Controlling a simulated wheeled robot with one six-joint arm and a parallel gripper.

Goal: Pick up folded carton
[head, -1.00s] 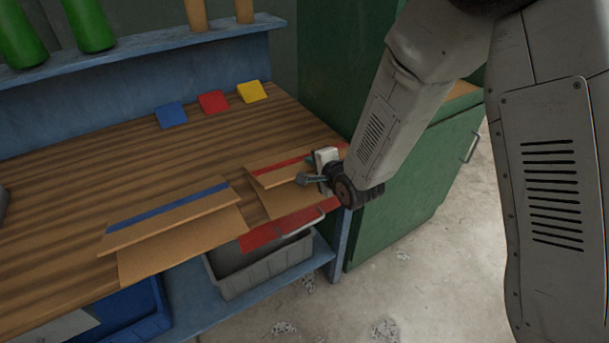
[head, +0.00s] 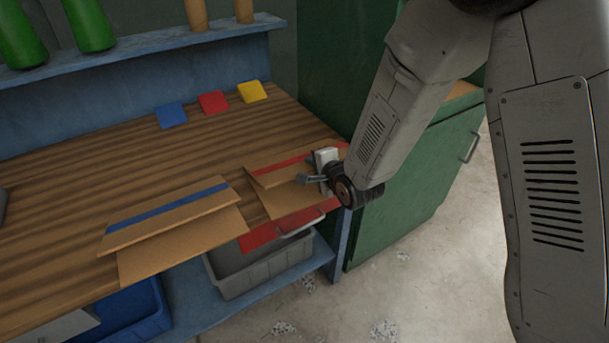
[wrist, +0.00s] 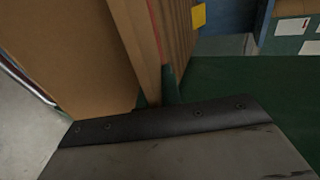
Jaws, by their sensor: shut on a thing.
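A brown folded carton with a red stripe (head: 266,177) lies at the right front of the wooden bench. My gripper (head: 313,179) is at its right end, shut on it, and the carton still appears to rest on the bench top. In the wrist view the carton's brown panel (wrist: 75,45) fills the upper left, and a thin red line shows along its folded edge. The fingertips are largely hidden there. A second folded carton, with a blue stripe (head: 170,214), lies to the left, apart from my gripper.
Blue (head: 171,115), red (head: 213,102) and yellow (head: 252,91) squares lie at the back of the bench. A grey bin (head: 262,275) and a blue bin (head: 135,312) sit below it. A green cabinet (head: 407,215) stands close on the right. The bench middle is clear.

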